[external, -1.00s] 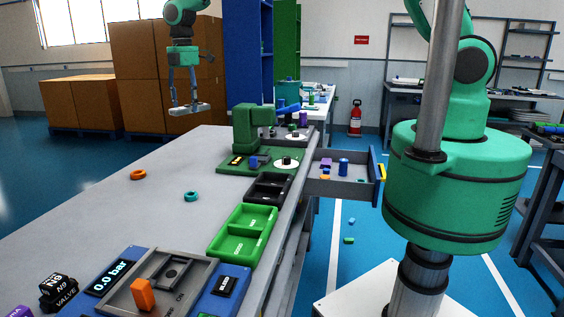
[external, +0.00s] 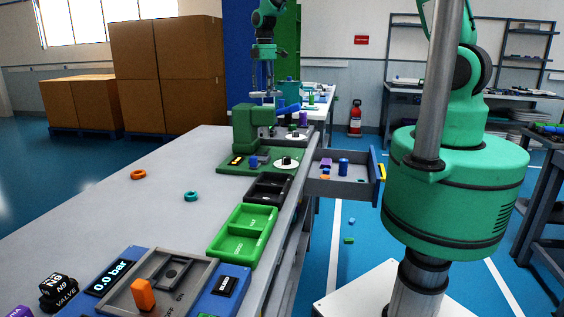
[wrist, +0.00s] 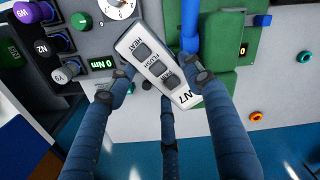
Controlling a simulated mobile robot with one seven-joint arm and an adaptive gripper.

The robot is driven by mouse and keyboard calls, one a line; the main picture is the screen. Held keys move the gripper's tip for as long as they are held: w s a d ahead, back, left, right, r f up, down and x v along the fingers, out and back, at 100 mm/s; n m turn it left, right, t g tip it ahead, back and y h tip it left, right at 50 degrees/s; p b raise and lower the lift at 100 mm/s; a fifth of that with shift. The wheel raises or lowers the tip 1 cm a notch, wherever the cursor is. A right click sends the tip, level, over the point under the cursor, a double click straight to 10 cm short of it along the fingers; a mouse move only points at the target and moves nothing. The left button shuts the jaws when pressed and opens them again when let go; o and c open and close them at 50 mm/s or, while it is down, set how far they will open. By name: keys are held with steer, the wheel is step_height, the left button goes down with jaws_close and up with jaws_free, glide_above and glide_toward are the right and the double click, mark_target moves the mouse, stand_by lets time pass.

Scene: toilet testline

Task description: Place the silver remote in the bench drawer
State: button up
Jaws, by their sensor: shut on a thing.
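The silver remote (wrist: 150,52) is a pale flat bar with dark buttons and lettering such as HEAT and FLUSH. My gripper (wrist: 160,76) is shut on it, with fingers on both sides in the wrist view. In the external view my gripper (external: 266,88) holds the remote (external: 261,94) above the far part of the bench, near the green machine. The bench drawer (external: 377,168) is pulled open on the bench's right side. It holds a blue cylinder (external: 343,167) and several small parts. The drawer lies to the right of and lower than my gripper.
The green machine (external: 247,130) stands on the bench between my gripper and the near end. A black tray (external: 268,188) and a green tray (external: 243,232) line the bench's right edge. Orange (external: 138,175) and teal (external: 191,196) rings lie on the otherwise clear left part.

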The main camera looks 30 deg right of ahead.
steer(key=s+d+m+b, duration=0.1)
steer(key=s+d+m, duration=0.2)
steer(key=d, duration=1.9)
steer(key=m+b, duration=0.1)
steer(key=m, duration=0.3)
glide_above(351, 167)
step_height(351, 167, down, 28)
steer(key=shift+f, duration=0.15)
steer(key=shift+w+f+b, duration=0.1)
steer(key=shift+f+b, duration=0.55)
steer(key=shift+f, duration=2.45)
steer(key=shift+f, duration=1.85)
steer(key=shift+f+b, duration=0.2)
steer(key=shift+b, duration=0.2)
